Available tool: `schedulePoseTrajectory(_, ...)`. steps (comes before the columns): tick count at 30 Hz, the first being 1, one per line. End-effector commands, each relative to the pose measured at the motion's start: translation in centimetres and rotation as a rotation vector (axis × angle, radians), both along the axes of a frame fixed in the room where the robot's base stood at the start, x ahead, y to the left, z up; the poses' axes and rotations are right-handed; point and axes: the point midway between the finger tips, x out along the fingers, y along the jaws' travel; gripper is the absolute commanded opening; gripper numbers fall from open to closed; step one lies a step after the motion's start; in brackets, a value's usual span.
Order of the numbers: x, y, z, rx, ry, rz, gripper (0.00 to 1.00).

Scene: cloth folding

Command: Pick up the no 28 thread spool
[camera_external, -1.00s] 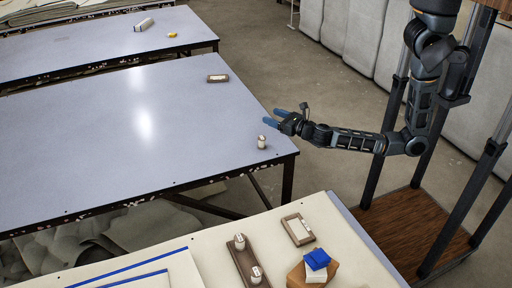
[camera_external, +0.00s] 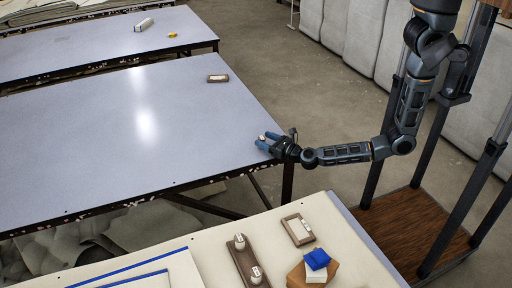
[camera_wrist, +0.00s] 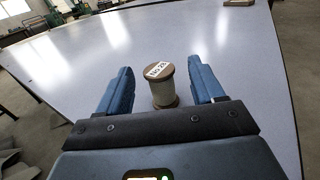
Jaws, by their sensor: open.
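The thread spool (camera_wrist: 161,88) stands upright on the table, with white thread, brown ends and a label on top that seems to read "NO 28". In the wrist view it stands between the two blue fingers of my gripper (camera_wrist: 160,88), with a gap on each side. My gripper is open. In the external view my gripper (camera_external: 266,142) is low at the table's right edge, and the spool (camera_external: 262,137) is mostly hidden by the fingers.
The grey-blue table (camera_external: 130,150) is mostly bare, with a small brown tray (camera_external: 218,78) at its far edge. On the near table, two white spools (camera_external: 239,241) stand on a brown holder (camera_external: 247,268). Another tray (camera_external: 298,229) and a blue-and-white stack (camera_external: 316,265) are beside them.

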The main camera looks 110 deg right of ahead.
Motion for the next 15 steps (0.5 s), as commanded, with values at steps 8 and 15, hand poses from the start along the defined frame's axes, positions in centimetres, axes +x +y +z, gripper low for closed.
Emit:
schedulePoseTrajectory(8, 2.0, -3.2, 0.1, 0.0, -0.001, -0.003, 0.67)
schedulePoseTrajectory(15, 2.2, -3.5, 0.0, 0.0, 0.0, -0.001, 0.67)
